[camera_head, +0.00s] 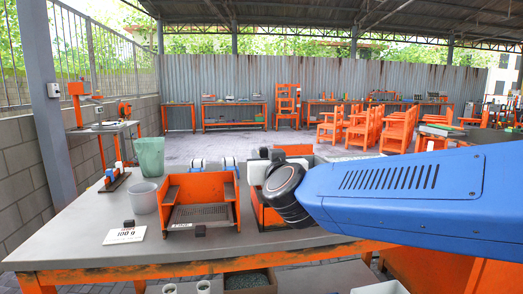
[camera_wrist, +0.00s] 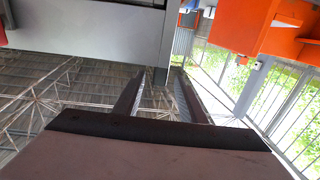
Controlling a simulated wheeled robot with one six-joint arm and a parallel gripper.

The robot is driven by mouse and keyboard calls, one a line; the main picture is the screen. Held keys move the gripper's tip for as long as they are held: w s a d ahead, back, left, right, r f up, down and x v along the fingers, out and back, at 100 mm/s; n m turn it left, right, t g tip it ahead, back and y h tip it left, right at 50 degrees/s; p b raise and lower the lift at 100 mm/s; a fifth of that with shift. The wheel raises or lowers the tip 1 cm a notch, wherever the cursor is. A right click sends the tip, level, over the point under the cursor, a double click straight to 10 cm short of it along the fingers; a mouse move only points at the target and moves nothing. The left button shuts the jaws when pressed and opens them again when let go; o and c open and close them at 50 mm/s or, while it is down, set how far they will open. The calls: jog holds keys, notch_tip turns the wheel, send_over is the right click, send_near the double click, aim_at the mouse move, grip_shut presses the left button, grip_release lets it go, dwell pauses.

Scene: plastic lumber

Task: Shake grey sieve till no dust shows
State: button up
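A grey, flat sieve (camera_head: 200,213) with a dark mesh face lies in an orange frame (camera_head: 229,190) on the table. A small white label is on its front edge, with a dark knob (camera_head: 200,231) beside it. My gripper shows in the wrist view (camera_wrist: 158,78) with its two dark fingers apart and nothing seen between them. In the head view my blue arm comes in from the right, and its dark wrist hides part of a second orange box (camera_head: 265,213) right of the sieve. My fingertips are hard to make out there. Dust on the mesh cannot be made out.
A grey bucket (camera_head: 143,197), a green bin (camera_head: 150,157) and a white scale sign (camera_head: 124,235) stand on the table (camera_head: 85,235) left of the sieve. The table's front left is clear. A box of gravel (camera_head: 250,281) is below the front edge.

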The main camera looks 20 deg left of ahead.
jog(key=x, duration=0.7)
jog(key=shift+w+a, duration=0.15)
jog(key=shift+w, duration=0.1)
jog(key=shift+c, duration=0.2)
